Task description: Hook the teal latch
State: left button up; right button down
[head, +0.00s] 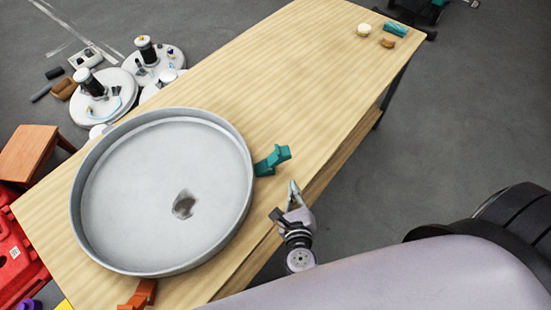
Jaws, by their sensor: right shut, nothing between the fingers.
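The teal latch (272,160) sits at the right side of the rim of a large round grey tank (130,195) on the wooden table. Its teal handle stands out from the tank wall; I cannot tell whether it is hooked. My right gripper (292,188) is shut and empty, just below the latch in the picture and near the table's right edge. It looks apart from the latch. An orange latch (140,295) shows at the tank's near edge, partly cut off by the frame. My left gripper is not in view.
The wooden table (290,60) is mostly clear beyond the tank. A teal item (396,29), a brown item (387,43) and a cream round item (364,30) lie at its far end. White discs with dark fittings (104,95), a wooden stool (27,153) and red crates (15,250) are left.

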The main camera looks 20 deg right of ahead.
aim_at(279, 155)
jog(key=shift+w+r, duration=0.2)
jog(key=shift+r, duration=0.05)
jog(key=shift+w+d, duration=0.2)
jog(key=shift+w, duration=0.1)
jog(key=p+x, duration=0.1)
jog(key=x, duration=0.6)
jog(key=shift+w+f, duration=0.1)
jog(key=shift+w, duration=0.1)
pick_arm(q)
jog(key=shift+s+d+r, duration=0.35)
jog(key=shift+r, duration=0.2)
pick_arm(e)
jog(key=shift+x, duration=0.75)
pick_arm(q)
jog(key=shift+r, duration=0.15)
pick_arm(e)
jog(key=shift+w+n, duration=0.15)
jog(key=shift+n, duration=0.15)
